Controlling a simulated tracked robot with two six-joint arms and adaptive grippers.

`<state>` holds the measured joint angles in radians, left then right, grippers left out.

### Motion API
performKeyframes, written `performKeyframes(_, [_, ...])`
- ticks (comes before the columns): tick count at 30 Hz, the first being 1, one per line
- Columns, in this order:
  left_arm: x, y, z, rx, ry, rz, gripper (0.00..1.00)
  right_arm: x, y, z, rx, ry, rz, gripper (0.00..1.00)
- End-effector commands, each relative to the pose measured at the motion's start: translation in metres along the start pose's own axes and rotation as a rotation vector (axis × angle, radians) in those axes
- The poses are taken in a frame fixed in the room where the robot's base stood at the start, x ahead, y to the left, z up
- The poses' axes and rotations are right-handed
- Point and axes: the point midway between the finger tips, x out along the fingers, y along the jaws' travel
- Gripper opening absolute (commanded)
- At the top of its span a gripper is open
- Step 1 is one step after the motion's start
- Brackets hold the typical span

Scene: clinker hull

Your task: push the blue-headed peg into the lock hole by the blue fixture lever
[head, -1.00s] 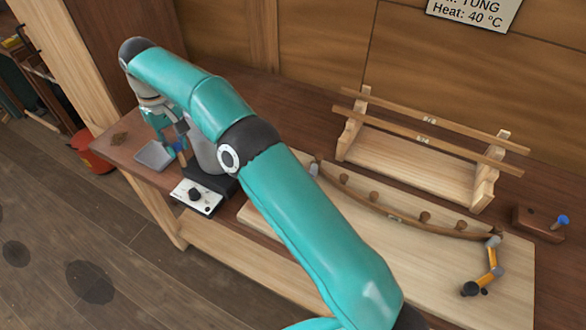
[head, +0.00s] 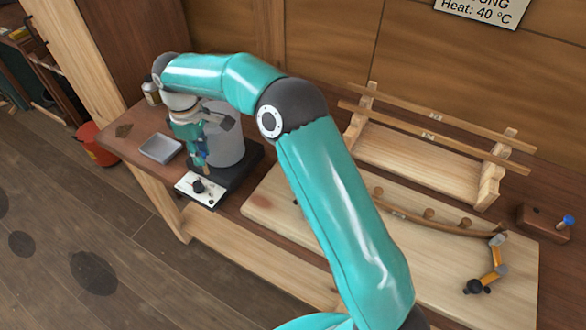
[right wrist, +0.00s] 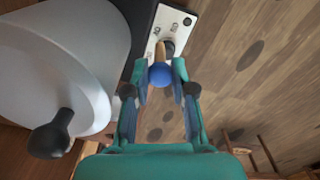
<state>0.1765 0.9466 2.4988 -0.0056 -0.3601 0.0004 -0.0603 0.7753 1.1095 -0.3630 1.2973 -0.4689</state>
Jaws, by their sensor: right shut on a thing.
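My right gripper (head: 199,150) is in front of a pale grey pot, above a white control panel. It is shut on a peg with a round blue head (right wrist: 161,75) and a wooden shaft, seen between the fingers in the right wrist view. A second blue-headed peg (head: 566,222) stands in a small wooden block (head: 541,222) at the far right. A fixture with an orange lever (head: 491,265) is at the right end of the pale board (head: 262,208). I cannot make out a blue lever or the lock hole; my arm covers part of the board. My left gripper is not in view.
The pot (head: 226,143) stands on a dark base with a knobbed panel (head: 201,189), close beside my gripper. A grey tray (head: 160,148) lies to its left. A curved wooden strip (head: 455,229) lies along pegs on the board. A wooden rack (head: 410,165) stands behind.

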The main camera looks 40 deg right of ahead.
Motion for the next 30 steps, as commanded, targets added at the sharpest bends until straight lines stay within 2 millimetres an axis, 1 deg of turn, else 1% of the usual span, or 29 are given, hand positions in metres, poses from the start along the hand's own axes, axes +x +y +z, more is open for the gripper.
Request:
performKeyframes(1, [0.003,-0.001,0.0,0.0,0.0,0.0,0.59,0.003,-0.001,0.014,-0.042,-0.001,-0.001,0.0])
performKeyframes(2, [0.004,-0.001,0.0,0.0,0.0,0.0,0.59,0.003,-0.001,0.021,-0.071,-0.001,0.0,0.0])
performKeyframes(5, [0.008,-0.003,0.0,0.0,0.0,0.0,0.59,0.006,-0.003,0.052,-0.158,-0.001,0.0,0.0])
performKeyframes(8, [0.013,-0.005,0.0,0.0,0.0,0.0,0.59,0.008,-0.008,0.092,-0.233,0.0,0.0,0.0])
performKeyframes(9, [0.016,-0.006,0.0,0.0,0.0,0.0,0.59,0.008,-0.011,0.11,-0.255,0.002,0.001,0.0])
performKeyframes(11, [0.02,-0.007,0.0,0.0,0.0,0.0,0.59,0.008,-0.015,0.138,-0.274,0.002,0.001,0.0])
performKeyframes(12, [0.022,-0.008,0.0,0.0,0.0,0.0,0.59,0.007,-0.018,0.156,-0.279,0.002,0.001,0.0])
performKeyframes(15, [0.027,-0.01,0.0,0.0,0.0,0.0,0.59,0.004,-0.023,0.192,-0.262,0.003,0.002,0.0])
performKeyframes(18, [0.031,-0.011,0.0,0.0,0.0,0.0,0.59,-0.002,-0.024,0.218,-0.225,0.002,0.0,0.0])
performKeyframes(22, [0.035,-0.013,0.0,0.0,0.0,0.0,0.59,-0.009,-0.02,0.237,-0.183,0.0,-0.001,0.0])
performKeyframes(26, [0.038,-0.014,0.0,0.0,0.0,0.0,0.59,-0.007,-0.018,0.24,-0.171,-0.001,-0.004,0.0])
performKeyframes(30, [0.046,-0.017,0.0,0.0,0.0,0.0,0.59,0.002,-0.018,0.24,-0.171,-0.002,-0.004,0.0])
